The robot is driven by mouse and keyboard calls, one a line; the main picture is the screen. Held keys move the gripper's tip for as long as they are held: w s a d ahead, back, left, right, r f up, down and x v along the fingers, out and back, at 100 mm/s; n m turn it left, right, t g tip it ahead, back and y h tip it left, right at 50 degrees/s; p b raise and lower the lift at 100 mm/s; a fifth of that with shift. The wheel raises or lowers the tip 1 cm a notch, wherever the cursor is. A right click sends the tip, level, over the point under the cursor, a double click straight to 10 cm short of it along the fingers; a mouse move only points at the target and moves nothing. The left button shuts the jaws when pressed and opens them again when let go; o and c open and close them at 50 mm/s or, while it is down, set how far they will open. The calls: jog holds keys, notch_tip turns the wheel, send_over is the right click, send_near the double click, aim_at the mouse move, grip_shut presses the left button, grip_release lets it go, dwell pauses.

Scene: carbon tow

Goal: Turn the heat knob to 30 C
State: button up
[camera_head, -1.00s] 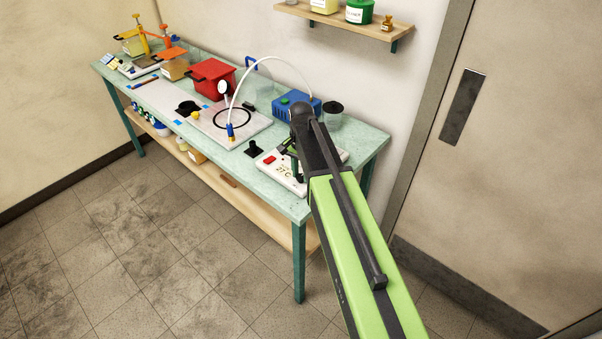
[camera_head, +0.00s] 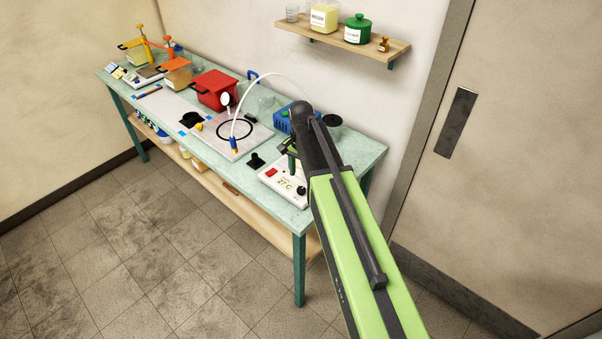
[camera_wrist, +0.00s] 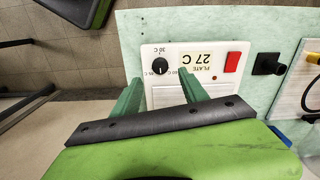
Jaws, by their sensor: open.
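The white heat control box (camera_head: 272,181) stands at the near right end of the bench and also shows upside down in the wrist view (camera_wrist: 150,55). Its black round knob (camera_wrist: 157,67) has marks reading 30 C, 45 C and 60 C around it; I cannot tell surely where its pointer stands. The knob also shows in the head view (camera_head: 301,190). The plate display (camera_wrist: 202,61) reads 27 C, beside a red switch (camera_wrist: 233,61). My gripper (camera_wrist: 160,77) is open above the box, its green fingers apart on either side of the knob in view, with no visible contact.
A black plug-like piece (camera_wrist: 267,64) lies beside the box. A plate with a black ring (camera_head: 240,136), a red bin (camera_head: 216,91) and a blue box (camera_head: 284,121) stand further along the bench. A wall shelf (camera_head: 345,40) holds jars. The floor in front is clear.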

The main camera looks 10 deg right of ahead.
notch_tip(320, 180, up, 10)
jog(key=p, duration=0.8)
jog(key=shift+r+p, duration=0.25)
jog(key=shift+p, duration=0.1)
